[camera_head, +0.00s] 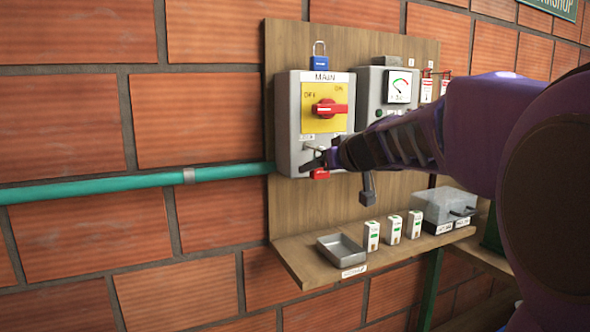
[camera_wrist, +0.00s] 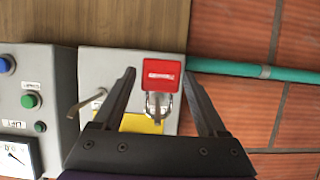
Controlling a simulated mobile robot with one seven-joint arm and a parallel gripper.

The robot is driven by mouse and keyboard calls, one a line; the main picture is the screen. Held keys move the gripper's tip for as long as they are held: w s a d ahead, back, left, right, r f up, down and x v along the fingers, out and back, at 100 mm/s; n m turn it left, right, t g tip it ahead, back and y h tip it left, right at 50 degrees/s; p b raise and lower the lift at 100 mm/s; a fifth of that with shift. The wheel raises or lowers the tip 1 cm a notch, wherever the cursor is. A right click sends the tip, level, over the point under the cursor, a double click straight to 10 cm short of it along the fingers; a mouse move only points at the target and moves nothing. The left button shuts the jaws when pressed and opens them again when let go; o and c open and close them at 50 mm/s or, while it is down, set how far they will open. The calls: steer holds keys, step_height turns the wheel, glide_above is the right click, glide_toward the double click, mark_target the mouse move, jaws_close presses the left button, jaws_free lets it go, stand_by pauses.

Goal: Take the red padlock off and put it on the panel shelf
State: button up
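The red padlock (camera_wrist: 162,74) hangs by its metal shackle (camera_wrist: 158,105) at the lower part of the grey MAIN switch box (camera_head: 289,128). In the head view only a bit of the padlock (camera_head: 320,173) shows below my gripper. My gripper (camera_head: 322,160) is at the lower front of the box. In the wrist view my gripper's fingers (camera_wrist: 160,92) are apart, one on each side of the padlock, with gaps to it. The panel shelf (camera_head: 300,262) is below, with a grey metal tray (camera_head: 341,249) at its left end.
A blue padlock (camera_head: 319,57) sits above the box. A red rotary handle (camera_head: 330,108) is on its yellow plate. Several small white-and-green blocks (camera_head: 393,229) and a clear-lidded box (camera_head: 443,207) stand on the shelf. A teal pipe (camera_head: 110,187) enters from the left.

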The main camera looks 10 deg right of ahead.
jaws_close()
